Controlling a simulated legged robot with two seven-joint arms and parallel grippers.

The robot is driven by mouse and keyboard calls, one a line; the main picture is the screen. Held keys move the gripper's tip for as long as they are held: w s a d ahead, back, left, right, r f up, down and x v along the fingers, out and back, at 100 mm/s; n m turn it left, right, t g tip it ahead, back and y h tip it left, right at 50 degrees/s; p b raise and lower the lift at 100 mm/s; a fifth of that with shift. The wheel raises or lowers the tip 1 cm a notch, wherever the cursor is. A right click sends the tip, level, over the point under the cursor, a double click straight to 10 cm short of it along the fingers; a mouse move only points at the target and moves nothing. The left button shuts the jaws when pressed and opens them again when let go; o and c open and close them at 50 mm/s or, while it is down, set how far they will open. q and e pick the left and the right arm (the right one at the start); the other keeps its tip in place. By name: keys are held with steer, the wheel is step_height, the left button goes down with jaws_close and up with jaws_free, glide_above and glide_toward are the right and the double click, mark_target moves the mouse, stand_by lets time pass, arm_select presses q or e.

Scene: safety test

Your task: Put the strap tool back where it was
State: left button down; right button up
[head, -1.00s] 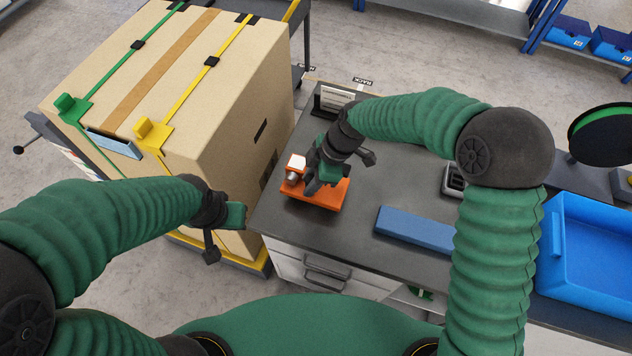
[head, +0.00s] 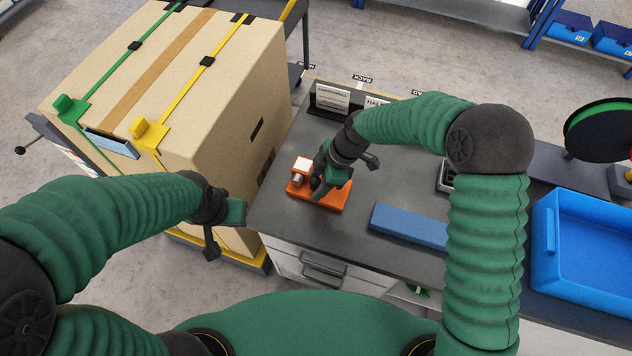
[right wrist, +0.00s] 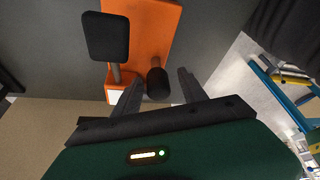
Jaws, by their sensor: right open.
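The strap tool appears to be the orange piece with a white label (head: 333,199) on the grey bench, near its left end. In the right wrist view, its orange body (right wrist: 152,38) has a black pad and a black round knob. My right gripper (head: 322,188) is over it, hiding part of it. In the right wrist view, the two fingers of my right gripper (right wrist: 157,90) are apart, with the knob between or just beyond their tips. I cannot tell if they touch it. My left gripper (head: 222,232) hangs in front of the carton, away from the tool; its jaw opening is unclear.
A large strapped carton (head: 225,110) with green and yellow straps stands left of the bench (head: 285,225). A blue block (head: 408,227) lies right of the tool. Small signs (head: 331,98) stand at the back. A blue tray (head: 590,250) is far right.

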steer(key=shift+w+d+r, duration=0.1)
steer(key=shift+d+r, duration=0.15)
steer(key=shift+r, duration=0.05)
steer(key=a+v, duration=0.1)
steer(key=v, duration=0.9)
steer(key=s+d+f+m+t+h, duration=0.2)
steer(key=s+d+m+t+h, duration=0.1)
steer(key=s+d+m, duration=1.1)
steer(key=d+m+h, duration=0.1)
steer(key=d+m, duration=0.2)
steer(key=m, duration=0.2)
steer(key=shift+s+d+f+b, duration=0.2)
steer(key=shift+d+f+b, duration=0.1)
steer(key=shift+f+b, duration=0.1)
steer(key=shift+s, duration=0.1)
